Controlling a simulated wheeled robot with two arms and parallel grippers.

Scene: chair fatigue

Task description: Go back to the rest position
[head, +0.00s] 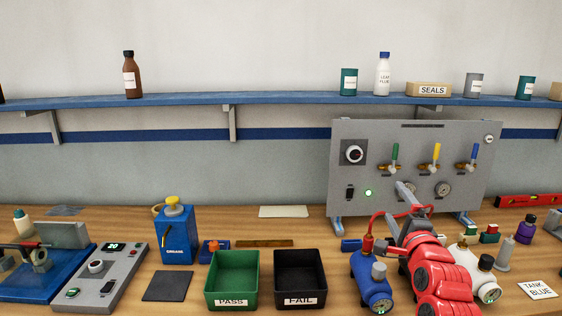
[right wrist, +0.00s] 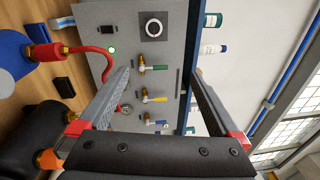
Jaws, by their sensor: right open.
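My right arm reaches in from the bottom, red and dark, and its gripper (head: 408,199) is in front of the lower part of the grey valve panel (head: 341,190). In the right wrist view the two grey fingers of the gripper (right wrist: 162,76) are wide apart, with nothing held between them. The panel (right wrist: 100,14) shows behind and between the fingers, with green, yellow and blue valve handles. My left gripper is not in view.
A blue tank (head: 371,283) with a red hose stands just left of my right arm; a white tank (head: 488,292) is on its right. The green PASS bin (head: 232,303) and black FAIL bin (head: 300,284) are further left. A blue shelf (head: 190,102) crosses the wall.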

